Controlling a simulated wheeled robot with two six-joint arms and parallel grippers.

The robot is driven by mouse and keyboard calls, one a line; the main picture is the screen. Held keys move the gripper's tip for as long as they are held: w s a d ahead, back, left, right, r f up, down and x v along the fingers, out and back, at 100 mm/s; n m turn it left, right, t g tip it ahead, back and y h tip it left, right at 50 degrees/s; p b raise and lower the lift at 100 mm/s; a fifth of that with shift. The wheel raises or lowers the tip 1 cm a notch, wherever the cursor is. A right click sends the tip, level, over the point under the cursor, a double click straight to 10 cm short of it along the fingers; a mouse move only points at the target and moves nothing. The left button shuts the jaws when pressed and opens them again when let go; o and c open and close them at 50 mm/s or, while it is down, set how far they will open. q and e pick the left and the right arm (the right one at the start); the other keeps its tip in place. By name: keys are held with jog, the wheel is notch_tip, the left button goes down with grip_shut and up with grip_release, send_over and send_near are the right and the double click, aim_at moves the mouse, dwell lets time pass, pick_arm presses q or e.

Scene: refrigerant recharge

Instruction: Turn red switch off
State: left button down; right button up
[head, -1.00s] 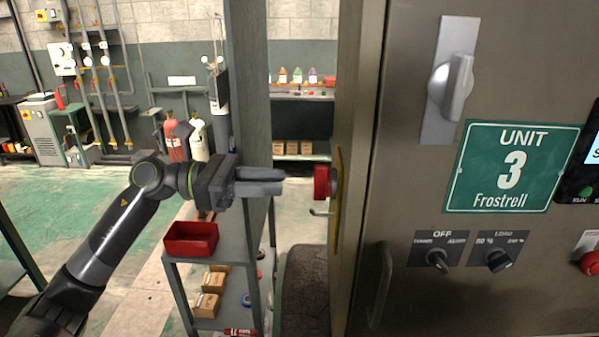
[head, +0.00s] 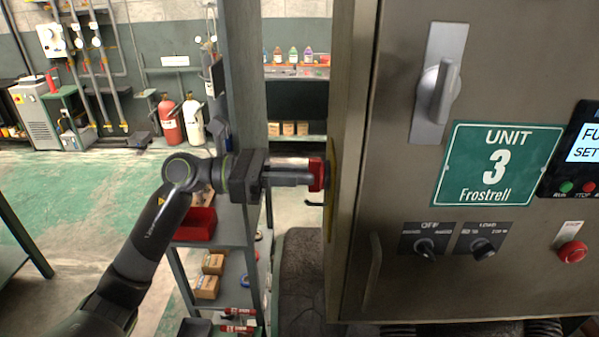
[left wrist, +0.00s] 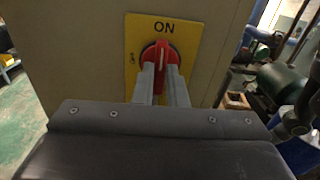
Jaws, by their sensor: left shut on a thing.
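The red switch (head: 317,174) sticks out from the left side of the unit's cabinet. In the left wrist view the red switch (left wrist: 160,52) sits on a yellow plate (left wrist: 134,30) marked ON at its top. Its handle stands upright, towards ON. My left gripper (head: 308,174) reaches it from the left. In the left wrist view the two fingers (left wrist: 161,72) are shut on the switch handle, one on each side. The fingers hide the lower part of the switch and plate. My right gripper is not in view.
The cabinet front carries a grey lever (head: 437,92), a green UNIT 3 sign (head: 497,165), two black knobs (head: 455,245) and a red stop button (head: 572,252). A shelf rack with a red bin (head: 195,225) stands behind my left arm.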

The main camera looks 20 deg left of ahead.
pick_arm(q)
jog(key=n+p, duration=0.3)
jog(key=n, duration=0.1)
dwell(0.3)
jog(key=n+p, duration=0.4)
jog(key=shift+n, duration=0.3)
dwell(0.5)
jog(key=shift+f, duration=0.1)
